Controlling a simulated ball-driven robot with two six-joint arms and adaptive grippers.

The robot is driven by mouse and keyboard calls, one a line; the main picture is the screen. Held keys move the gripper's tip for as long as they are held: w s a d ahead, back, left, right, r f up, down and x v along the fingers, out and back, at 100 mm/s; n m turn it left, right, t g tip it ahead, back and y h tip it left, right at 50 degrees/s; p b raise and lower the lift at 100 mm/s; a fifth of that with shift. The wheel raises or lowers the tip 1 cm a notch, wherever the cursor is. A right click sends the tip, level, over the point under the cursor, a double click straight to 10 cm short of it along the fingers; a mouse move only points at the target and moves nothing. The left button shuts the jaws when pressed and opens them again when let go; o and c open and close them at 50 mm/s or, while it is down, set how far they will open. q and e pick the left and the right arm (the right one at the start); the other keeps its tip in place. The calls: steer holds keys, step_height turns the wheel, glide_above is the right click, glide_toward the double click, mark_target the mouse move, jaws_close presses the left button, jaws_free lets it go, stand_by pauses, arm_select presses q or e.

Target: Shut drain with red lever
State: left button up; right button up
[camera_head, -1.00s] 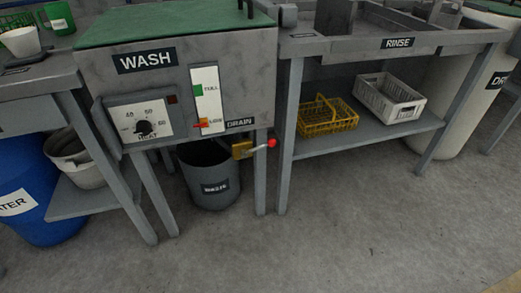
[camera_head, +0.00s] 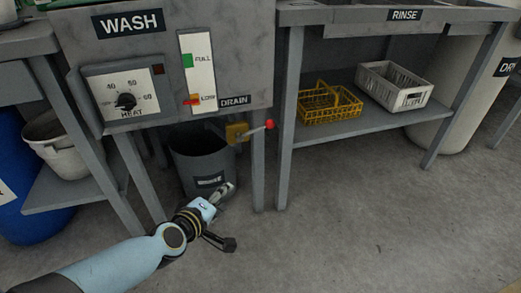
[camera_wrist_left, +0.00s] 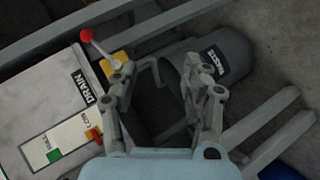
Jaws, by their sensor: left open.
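The drain lever (camera_head: 256,130) is a thin metal rod with a red knob. It sticks out to the right from a yellow valve body (camera_head: 236,132) under the DRAIN label of the grey wash tank (camera_head: 215,60). In the left wrist view the lever (camera_wrist_left: 101,50) and its knob are at the upper left, outside my fingers. My left gripper (camera_head: 228,190) is open and empty, below the lever and in front of the waste bucket. In the left wrist view the gripper (camera_wrist_left: 158,75) has its fingers spread apart. My right gripper is out of view.
A dark waste bucket (camera_head: 200,160) stands under the tank. Tank and table legs (camera_head: 258,180) rise near the lever. A yellow basket (camera_head: 330,105) and a white crate (camera_head: 393,92) sit on the rinse table's shelf. The floor in front is clear.

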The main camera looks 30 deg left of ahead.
mark_target(260, 129)
arm_select(q)
steer(key=w+a+r+n+t+b, duration=0.1)
steer(key=w+n+b, duration=0.2)
steer(key=w+b, duration=0.3)
steer(key=w+a+r+n+t+y+b, duration=0.1)
steer(key=w+b, duration=0.4)
steer(key=w, duration=0.5)
steer(key=w+a+r+n+t+b, duration=0.2)
steer(key=w+r+n+b, duration=0.1)
steer(key=w+b, duration=0.3)
steer(key=shift+w+r+n+t+y+b, duration=0.15)
steer(key=shift+w+n+t+y+b, duration=0.2)
steer(key=shift+w+n, duration=0.55)
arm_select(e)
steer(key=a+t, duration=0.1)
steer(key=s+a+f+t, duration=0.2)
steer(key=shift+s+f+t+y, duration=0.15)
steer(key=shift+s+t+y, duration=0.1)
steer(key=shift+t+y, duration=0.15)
arm_select(q)
jaws_close()
